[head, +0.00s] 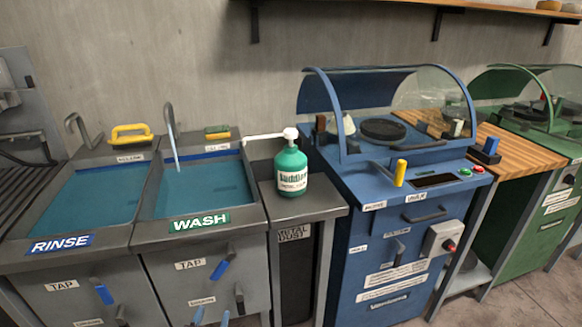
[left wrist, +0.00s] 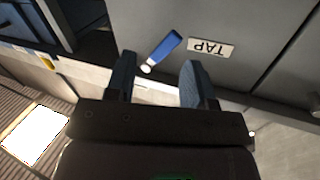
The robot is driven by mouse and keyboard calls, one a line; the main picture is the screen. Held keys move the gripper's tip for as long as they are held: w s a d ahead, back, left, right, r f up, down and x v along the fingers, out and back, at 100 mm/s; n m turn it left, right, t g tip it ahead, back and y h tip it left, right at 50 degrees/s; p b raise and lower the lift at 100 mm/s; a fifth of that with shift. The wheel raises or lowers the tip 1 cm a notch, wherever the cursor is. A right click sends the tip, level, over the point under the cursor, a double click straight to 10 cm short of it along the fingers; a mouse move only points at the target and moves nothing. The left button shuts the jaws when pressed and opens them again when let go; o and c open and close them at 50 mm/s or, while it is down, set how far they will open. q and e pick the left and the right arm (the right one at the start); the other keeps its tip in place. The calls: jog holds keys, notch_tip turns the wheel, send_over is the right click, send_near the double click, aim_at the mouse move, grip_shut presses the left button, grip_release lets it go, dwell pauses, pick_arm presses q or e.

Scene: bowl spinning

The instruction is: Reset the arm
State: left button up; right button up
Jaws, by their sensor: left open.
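My left gripper (head: 212,318) shows only as two blue fingertips at the bottom edge of the head view, in front of the wash sink's cabinet. In the left wrist view, the left gripper (left wrist: 157,78) is open, its two dark blue fingers apart with nothing between them. A blue tap handle (left wrist: 162,50) appears beyond the fingertips, beside an upside-down TAP label (left wrist: 211,47). I cannot tell the distance to it. My right gripper is in neither view.
The rinse sink (head: 60,246) and wash sink (head: 163,226) hold blue water. A green bottle (head: 291,168) stands right of them on a metal-dust bin unit. A blue machine (head: 350,180), a wooden counter (head: 520,152) and a green machine (head: 505,220) stand farther right.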

pick_arm(q)
jog(key=s+a+r+n+g+p, duration=0.1)
jog(key=s+a+g+p, duration=0.2)
jog(key=s, duration=1.1)
jog(key=s+a+r+g+y+p, duration=0.1)
jog(key=s+a+g+p, duration=0.2)
jog(key=s, duration=1.1)
jog(key=a+p, duration=0.1)
jog(key=a, duration=0.2)
jog(key=shift+s+a+r+n, duration=0.15)
jog(key=shift+a+r+n, duration=0.15)
jog(key=shift+r+n, duration=0.1)
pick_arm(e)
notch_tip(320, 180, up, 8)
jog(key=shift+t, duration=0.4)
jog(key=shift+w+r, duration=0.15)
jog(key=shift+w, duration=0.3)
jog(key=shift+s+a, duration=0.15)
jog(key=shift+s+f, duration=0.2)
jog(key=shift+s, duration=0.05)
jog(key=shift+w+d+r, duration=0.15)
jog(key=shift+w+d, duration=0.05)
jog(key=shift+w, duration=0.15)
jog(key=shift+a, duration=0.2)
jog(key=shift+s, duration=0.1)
